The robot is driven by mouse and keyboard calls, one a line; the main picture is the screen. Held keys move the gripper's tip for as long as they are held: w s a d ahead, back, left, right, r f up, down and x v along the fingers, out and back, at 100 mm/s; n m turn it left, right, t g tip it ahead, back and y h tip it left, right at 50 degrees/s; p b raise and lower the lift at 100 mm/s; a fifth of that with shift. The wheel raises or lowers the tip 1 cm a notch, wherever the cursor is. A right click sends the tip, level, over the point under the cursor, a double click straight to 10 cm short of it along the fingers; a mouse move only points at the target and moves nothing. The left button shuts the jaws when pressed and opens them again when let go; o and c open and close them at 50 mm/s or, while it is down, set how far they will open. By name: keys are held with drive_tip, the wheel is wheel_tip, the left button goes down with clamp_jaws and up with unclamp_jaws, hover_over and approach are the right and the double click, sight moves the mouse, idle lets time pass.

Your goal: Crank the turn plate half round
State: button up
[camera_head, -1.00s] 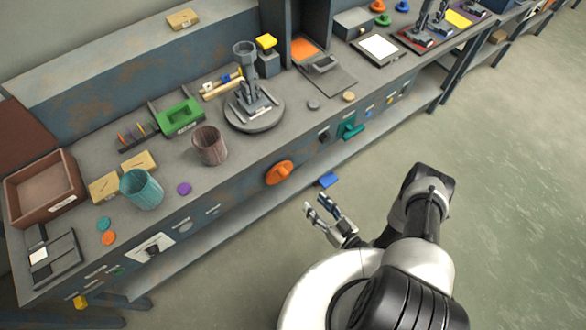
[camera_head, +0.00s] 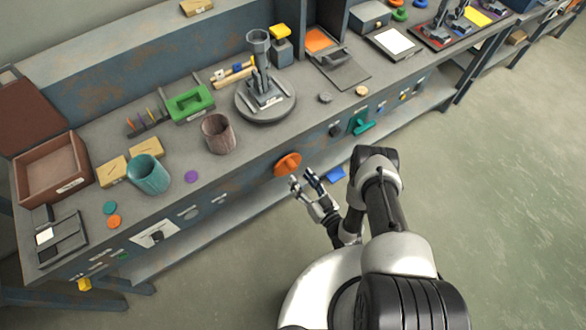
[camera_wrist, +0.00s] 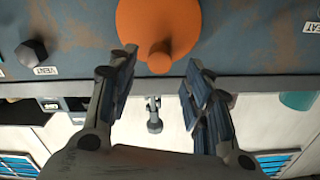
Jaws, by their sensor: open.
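The turn plate (camera_head: 266,113) is a round grey disc on the bench top, with a grey upright fixture standing on it. An orange round crank with a knob (camera_head: 288,164) sits on the bench's front face below the plate. In the wrist view the orange crank (camera_wrist: 142,24) fills the top middle, its knob (camera_wrist: 159,57) pointing toward me. My gripper (camera_head: 302,179) is open and empty, just in front of and below the crank. In the wrist view the fingertips (camera_wrist: 160,65) stand either side of the knob, apart from it as far as I can tell.
A teal handle (camera_head: 361,123) and a dark knob (camera_head: 335,130) are on the front face to the right. A blue object (camera_head: 336,174) lies on the lower shelf. A brown cup (camera_head: 218,133) and a teal cup (camera_head: 149,175) stand on the bench. The floor at right is clear.

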sight(294, 169)
drive_tip(key=b+x, duration=0.1)
drive_tip(key=x, duration=0.5)
drive_tip(key=shift+a, duration=0.1)
drive_tip(key=shift+c, duration=0.2)
drive_tip(key=c, duration=1)
